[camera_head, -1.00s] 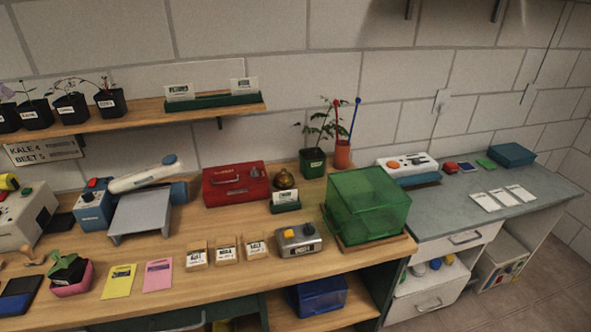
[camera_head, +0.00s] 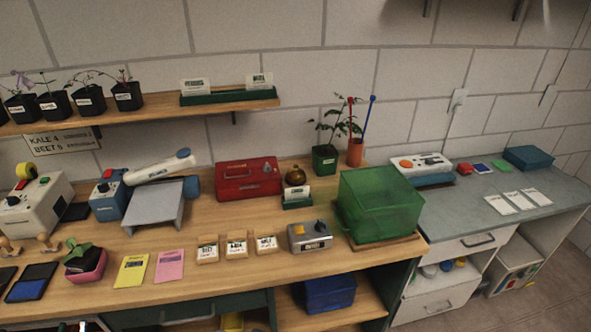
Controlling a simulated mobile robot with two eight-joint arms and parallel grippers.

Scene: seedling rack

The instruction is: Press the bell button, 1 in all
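A brass dome bell (camera_head: 295,175) with a small knob on top stands at the back middle of the wooden bench, just behind a small white card in a green holder (camera_head: 297,200). The card hides the bell's lower part. In front of it sits a grey box with a yellow-orange button (camera_head: 310,236) and a label too small to read. I cannot tell from the label which of the two is called the bell button. Nothing touches either one. Neither gripper can be made out. A small pale and dark part at the bottom left edge is too cropped to identify.
A green translucent box (camera_head: 381,204) stands right of the grey box. A red case (camera_head: 248,179) is left of the bell, and potted plant (camera_head: 324,159) is behind. Several seed packets (camera_head: 237,245) lie in front. A grey stand (camera_head: 155,212) is further left.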

